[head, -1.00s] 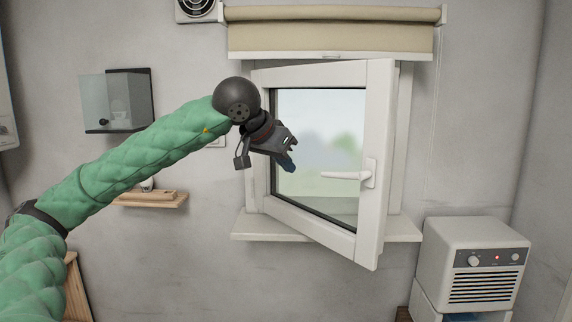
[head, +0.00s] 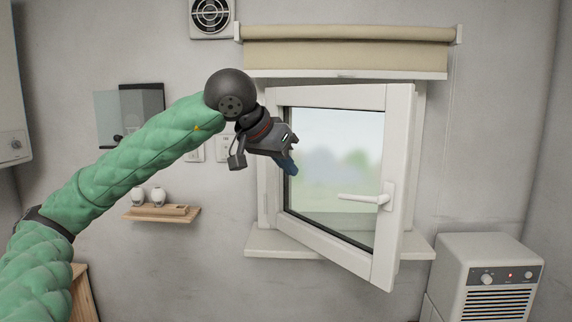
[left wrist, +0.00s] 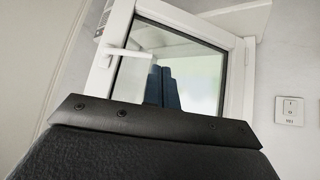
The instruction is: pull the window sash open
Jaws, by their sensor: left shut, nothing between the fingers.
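The white window sash (head: 393,200) stands swung open into the room, its right edge nearer to me than the frame. Its white lever handle (head: 363,199) lies about level on the right stile. My left gripper (head: 291,169) is shut and empty, in front of the sash's left part in the head view and apart from the handle. In the left wrist view the blue fingertips (left wrist: 163,88) show together before the glass, and the handle (left wrist: 128,52) lies to their left. I cannot tell whether the fingers touch the glass. My right gripper is not in view.
A rolled beige blind (head: 345,53) hangs above the window, and a sill (head: 268,244) runs below it. A white heater-like unit (head: 487,265) stands at the lower right. A small wooden shelf (head: 185,215) and a dark-backed glass box (head: 122,120) are on the left wall.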

